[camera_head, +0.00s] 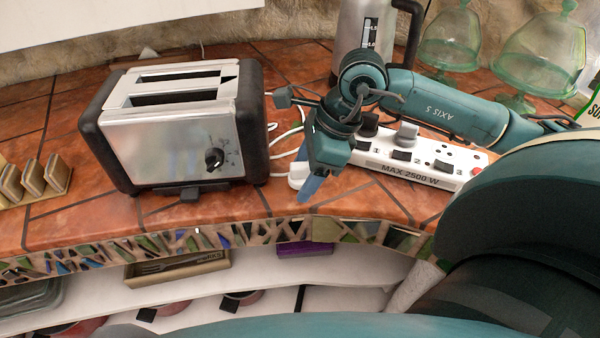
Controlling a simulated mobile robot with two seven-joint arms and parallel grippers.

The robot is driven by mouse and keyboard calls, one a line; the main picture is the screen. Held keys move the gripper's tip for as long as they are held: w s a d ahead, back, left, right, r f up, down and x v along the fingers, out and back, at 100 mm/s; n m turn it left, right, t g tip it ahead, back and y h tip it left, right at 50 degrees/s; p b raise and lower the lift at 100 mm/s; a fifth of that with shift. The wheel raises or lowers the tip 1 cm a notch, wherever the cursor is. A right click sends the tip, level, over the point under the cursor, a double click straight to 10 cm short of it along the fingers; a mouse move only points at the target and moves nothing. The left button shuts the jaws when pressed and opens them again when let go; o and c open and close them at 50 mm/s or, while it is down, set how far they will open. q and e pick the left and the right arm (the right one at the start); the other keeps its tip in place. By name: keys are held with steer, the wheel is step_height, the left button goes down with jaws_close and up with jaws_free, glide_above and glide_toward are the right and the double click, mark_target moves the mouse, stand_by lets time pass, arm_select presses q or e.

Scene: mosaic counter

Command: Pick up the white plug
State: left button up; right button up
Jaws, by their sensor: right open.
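A white piece that looks like the white plug (297,171) lies on the tiled counter at the toaster's right, near the front edge. White cord loops run beside it. My right gripper (309,183) is open, pointing down with a blue fingertip right at this piece and partly covering it; I cannot tell whether they touch. A white power strip (422,176) lies to the right, with a black plug (368,124) and a light grey plug (406,134) on it. My left gripper is not in view.
A silver toaster (180,145) stands close on the left. A metal kettle (361,30) and green glass domes (450,38) stand behind. A wooden rack (35,182) is at far left. The counter has a mosaic front edge (190,240) above a white shelf (350,262).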

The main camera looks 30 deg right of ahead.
steer(key=shift+c, duration=0.2)
steer(key=c, duration=1)
steer(key=shift+o, duration=0.2)
steer(key=shift+r, duration=0.1)
